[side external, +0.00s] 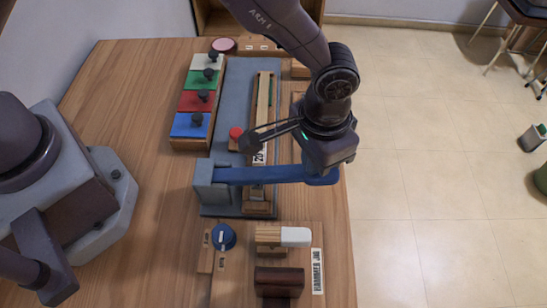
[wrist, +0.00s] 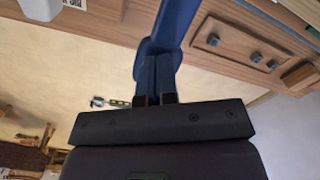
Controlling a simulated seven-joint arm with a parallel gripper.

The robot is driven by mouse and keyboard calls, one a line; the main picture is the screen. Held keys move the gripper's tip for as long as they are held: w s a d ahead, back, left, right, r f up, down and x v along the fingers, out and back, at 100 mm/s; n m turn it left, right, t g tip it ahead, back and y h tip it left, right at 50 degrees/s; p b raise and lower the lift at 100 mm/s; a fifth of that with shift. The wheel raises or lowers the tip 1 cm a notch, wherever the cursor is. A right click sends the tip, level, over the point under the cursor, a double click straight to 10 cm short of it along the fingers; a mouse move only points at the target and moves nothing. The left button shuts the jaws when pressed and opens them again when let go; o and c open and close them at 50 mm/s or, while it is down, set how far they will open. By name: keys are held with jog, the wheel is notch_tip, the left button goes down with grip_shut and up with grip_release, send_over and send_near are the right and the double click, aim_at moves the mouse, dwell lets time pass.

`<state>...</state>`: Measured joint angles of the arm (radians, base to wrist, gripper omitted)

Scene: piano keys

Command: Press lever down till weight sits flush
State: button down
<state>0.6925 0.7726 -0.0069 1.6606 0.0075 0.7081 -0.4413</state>
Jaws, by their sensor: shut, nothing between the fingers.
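The blue lever (side external: 262,174) runs from a blue-grey pivot block (side external: 205,185) on the left across the key bed to a rounded end pad (side external: 323,181). It looks close to level. My gripper (side external: 325,172) is over that pad, and its fingertips are mostly hidden there by the hand. In the wrist view the closed, empty fingers (wrist: 155,72) point at the pad of the lever (wrist: 178,22); touching or just above, I cannot tell. A white "20" label (side external: 259,158) marks a piece on the wooden key (side external: 262,105), perhaps the weight; whether it sits flush is unclear.
A rack of colored blocks with dark knobs (side external: 197,100) stands at left. A red button (side external: 236,132) is beside the key. The hammer jig (side external: 283,237) and a blue dial (side external: 223,237) lie nearer. The table ends right of the lever pad.

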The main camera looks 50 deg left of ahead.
jog(key=shift+f, duration=0.6)
jog(key=shift+s+a+f, duration=0.1)
jog(key=shift+f, duration=0.9)
dwell(0.4)
jog(key=shift+r, duration=5.15)
